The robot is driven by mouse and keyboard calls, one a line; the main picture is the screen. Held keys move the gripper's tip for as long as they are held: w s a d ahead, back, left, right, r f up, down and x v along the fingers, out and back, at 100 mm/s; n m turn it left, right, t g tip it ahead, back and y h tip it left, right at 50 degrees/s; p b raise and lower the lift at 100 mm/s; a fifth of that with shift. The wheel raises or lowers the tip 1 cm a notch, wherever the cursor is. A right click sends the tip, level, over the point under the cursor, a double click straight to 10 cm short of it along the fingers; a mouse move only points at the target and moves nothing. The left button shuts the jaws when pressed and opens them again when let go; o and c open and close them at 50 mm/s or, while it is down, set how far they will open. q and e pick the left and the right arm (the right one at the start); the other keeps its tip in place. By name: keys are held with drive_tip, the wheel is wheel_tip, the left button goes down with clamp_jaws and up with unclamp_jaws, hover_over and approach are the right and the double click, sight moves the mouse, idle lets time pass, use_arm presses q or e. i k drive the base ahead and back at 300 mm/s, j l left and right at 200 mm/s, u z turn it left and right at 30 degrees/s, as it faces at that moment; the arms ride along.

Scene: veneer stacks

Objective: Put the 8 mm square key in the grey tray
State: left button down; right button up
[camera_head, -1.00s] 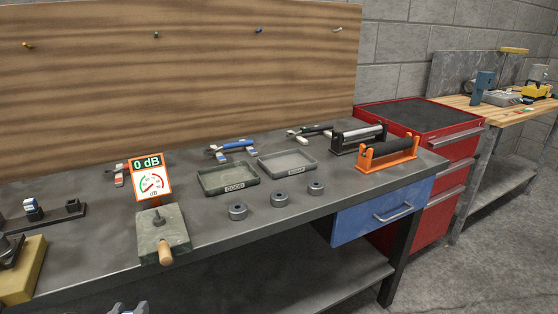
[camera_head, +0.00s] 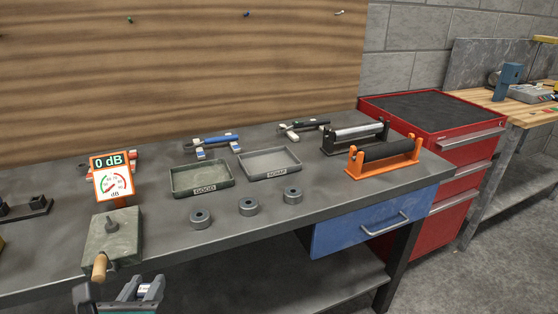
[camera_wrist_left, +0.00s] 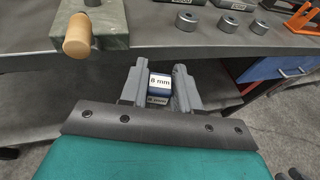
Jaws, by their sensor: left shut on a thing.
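The 8 mm square key (camera_wrist_left: 159,82) shows its white "8 mm" label and a blue edge in the left wrist view. My left gripper (camera_wrist_left: 160,70) is shut on it, one finger on each side. In the head view the left gripper (camera_head: 142,285) is at the bottom left, in front of the bench's front edge. The grey tray (camera_head: 268,163), labelled SCRAP, sits empty on the bench, up and to the right of the gripper. My right gripper is not in view.
A green tray (camera_head: 202,179) labelled GOOD stands left of the grey one. Several dark rings (camera_head: 248,207) lie in front of the trays. A block with a wooden handle (camera_head: 112,238) and a dB gauge (camera_head: 112,178) stand left. An orange roller stand (camera_head: 384,156) is at right.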

sight(270, 165)
drive_tip(key=i+l, duration=0.15)
drive_tip(key=l, duration=0.25)
drive_tip(key=i+l, duration=0.15)
drive_tip(key=l, duration=0.2)
drive_tip(key=i+l, duration=0.15)
drive_tip(key=l, duration=0.25)
drive_tip(key=i+l+u, duration=0.1)
drive_tip(key=l, duration=0.25)
